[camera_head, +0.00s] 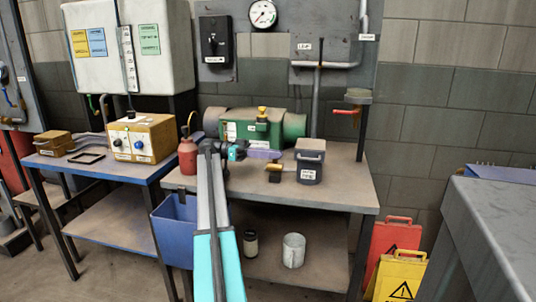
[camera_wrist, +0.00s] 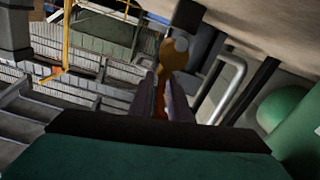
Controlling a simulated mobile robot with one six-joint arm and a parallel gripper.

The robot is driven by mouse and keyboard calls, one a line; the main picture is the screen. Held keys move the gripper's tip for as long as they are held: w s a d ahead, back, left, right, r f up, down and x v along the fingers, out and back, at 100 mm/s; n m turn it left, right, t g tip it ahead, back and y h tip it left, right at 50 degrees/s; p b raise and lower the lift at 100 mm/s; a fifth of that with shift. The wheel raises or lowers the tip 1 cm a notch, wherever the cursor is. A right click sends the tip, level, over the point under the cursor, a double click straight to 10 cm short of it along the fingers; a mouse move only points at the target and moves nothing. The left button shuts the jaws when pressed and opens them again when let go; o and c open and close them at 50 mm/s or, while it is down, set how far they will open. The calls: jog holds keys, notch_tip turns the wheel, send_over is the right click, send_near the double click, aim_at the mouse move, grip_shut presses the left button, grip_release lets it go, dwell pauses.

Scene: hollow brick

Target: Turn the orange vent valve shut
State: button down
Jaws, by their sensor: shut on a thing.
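My gripper (camera_head: 265,154) reaches over the workbench in front of the green machine, its fingers pointing right towards a dark grey box. In the wrist view its two fingers (camera_wrist: 161,96) are closed on a narrow orange-red handle (camera_wrist: 161,93), which I take to be the orange vent valve's. A rounded yellow-orange part (camera_wrist: 174,52) shows just beyond the fingertips, by a dark cylinder. In the head view a small brass-coloured part (camera_head: 273,171) shows below the fingers; the handle itself is hidden there. Its turning angle is not clear.
The green machine (camera_head: 250,129), with a yellow knob on top, stands behind my gripper. The dark grey box (camera_head: 309,161) is close on the right, and a red can (camera_head: 187,158) stands left. A red lever (camera_head: 345,111) sticks out from a post. The front right bench top (camera_head: 340,196) is clear.

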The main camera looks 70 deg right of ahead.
jog(key=shift+s+d, duration=0.2)
jog(key=shift+s, duration=0.05)
jog(key=c, duration=1.8)
grip_release()
jog(key=shift+c, duration=0.2)
jog(key=shift+w+a, duration=0.1)
jog(key=shift+w, duration=0.25)
jog(key=shift+r+p, duration=0.4)
jog(key=shift+r, duration=1.4)
jog(key=shift+s+a+f+b, duration=0.15)
jog(key=shift+s+a+b, duration=0.05)
jog(key=shift+a+b, duration=0.3)
jog(key=s+a+r+b, duration=0.1)
jog(key=s+a+b, duration=0.1)
jog(key=a+b, duration=0.5)
jog(key=s+a+b, duration=0.2)
jog(key=a+b, duration=0.5)
jog(key=b, duration=0.3)
jog(key=shift+s+r, duration=0.35)
jog(key=shift+s, duration=0.05)
